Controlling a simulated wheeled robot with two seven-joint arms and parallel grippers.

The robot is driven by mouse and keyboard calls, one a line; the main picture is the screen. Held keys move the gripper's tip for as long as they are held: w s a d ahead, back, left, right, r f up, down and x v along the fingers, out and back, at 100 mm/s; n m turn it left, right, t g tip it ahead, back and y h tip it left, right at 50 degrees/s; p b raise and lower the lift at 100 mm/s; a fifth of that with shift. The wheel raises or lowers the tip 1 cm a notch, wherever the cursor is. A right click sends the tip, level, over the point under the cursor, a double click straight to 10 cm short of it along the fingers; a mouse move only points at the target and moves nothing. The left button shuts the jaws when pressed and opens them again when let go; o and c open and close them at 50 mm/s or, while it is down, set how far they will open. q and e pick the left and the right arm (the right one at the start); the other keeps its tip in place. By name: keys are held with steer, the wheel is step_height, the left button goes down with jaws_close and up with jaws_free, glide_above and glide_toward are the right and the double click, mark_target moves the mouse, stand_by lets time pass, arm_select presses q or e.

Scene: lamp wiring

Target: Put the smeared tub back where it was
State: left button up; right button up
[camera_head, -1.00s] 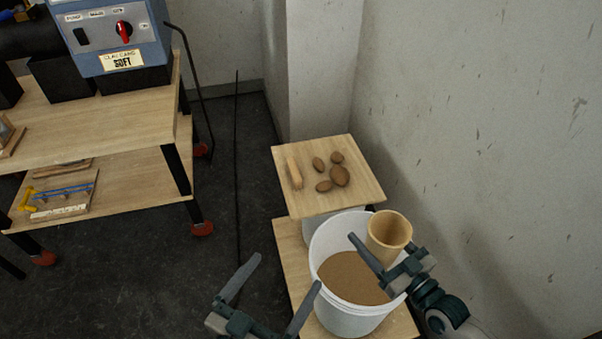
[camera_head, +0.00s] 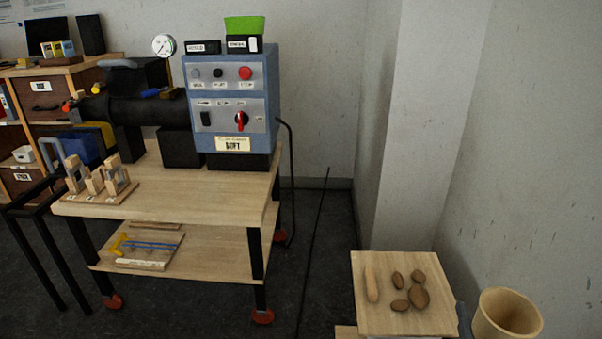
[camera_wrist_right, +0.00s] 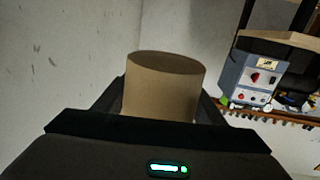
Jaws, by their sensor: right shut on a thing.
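A tan, round, open-topped tub (camera_head: 507,315) is at the bottom right of the head view, partly cut off by the frame edge. It also fills the middle of the right wrist view (camera_wrist_right: 163,85), between the fingers of my right gripper (camera_wrist_right: 162,108). The right gripper is shut on the tub and holds it roughly upright. I cannot make out any smears on it. My left gripper is out of view.
A small wooden stand (camera_head: 385,322) holds several brown lumps and a pale stick beside the tub. A wooden cart (camera_head: 190,195) carries a blue control box (camera_head: 232,100) with a green tub (camera_head: 245,25) on top. Dark floor lies between; a wall is at the right.

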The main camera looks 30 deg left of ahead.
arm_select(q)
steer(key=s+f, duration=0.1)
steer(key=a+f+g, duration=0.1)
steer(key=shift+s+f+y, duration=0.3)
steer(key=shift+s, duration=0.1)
arm_select(e)
steer(key=s+d+m+h, duration=0.1)
steer(key=d+m+h, duration=0.2)
steer(key=d, duration=0.4)
steer(key=shift+s+d+r+t+h, duration=0.3)
steer(key=shift+s+r+h, duration=0.15)
steer(key=shift+h, duration=0.35)
